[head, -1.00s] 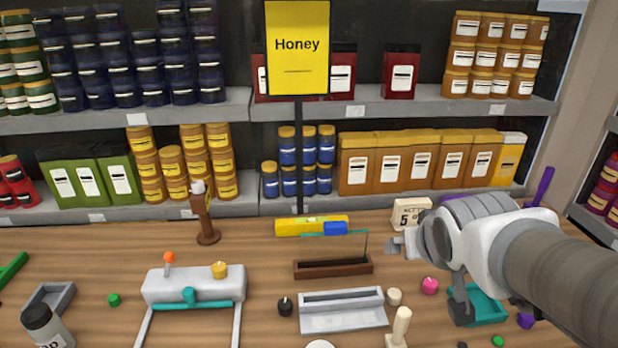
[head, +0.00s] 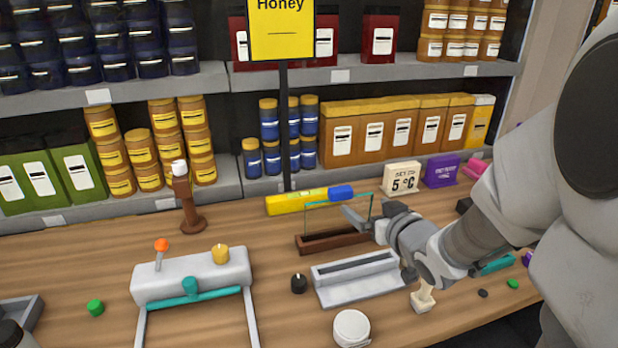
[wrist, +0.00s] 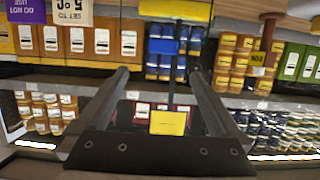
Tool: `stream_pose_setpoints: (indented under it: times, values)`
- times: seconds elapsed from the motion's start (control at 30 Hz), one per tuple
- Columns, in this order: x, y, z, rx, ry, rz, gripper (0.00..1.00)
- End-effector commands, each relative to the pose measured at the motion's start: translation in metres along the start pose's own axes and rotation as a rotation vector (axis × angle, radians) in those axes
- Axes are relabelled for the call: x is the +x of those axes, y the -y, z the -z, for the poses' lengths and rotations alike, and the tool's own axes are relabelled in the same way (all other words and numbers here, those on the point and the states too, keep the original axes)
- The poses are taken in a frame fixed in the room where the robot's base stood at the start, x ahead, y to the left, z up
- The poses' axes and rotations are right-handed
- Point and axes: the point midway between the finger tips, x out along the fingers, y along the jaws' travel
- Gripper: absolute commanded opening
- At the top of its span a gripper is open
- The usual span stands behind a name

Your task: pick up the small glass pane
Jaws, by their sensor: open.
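The small glass pane (head: 330,215) is a thin, clear sheet with teal edges. It stands upright in the slot of a dark brown wooden holder (head: 312,245) on the counter. My gripper (head: 362,224) is at the pane's right end, just above the holder, and points left towards it. In the wrist view my gripper (wrist: 158,90) has its two dark fingers wide apart, with nothing visibly held. I cannot make out the pane clearly there, nor tell whether a finger touches it.
A grey slotted tray (head: 355,292) lies in front of the holder, below my arm. A yellow level (head: 290,203) with a blue piece lies behind. A white stand with teal bar (head: 190,280) is at left. A temperature sign (head: 402,178) stands at back right.

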Motion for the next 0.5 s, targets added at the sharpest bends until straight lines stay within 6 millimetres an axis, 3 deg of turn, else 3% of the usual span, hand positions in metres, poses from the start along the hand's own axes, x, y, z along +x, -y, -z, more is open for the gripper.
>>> stream_pose_setpoints:
  times: [0.17, 0.5]
  values:
    - [0.020, 0.001, -0.001, 0.000, -0.002, 0.006, 1.00]
    - [0.084, 0.002, -0.001, 0.000, -0.001, 0.005, 1.00]
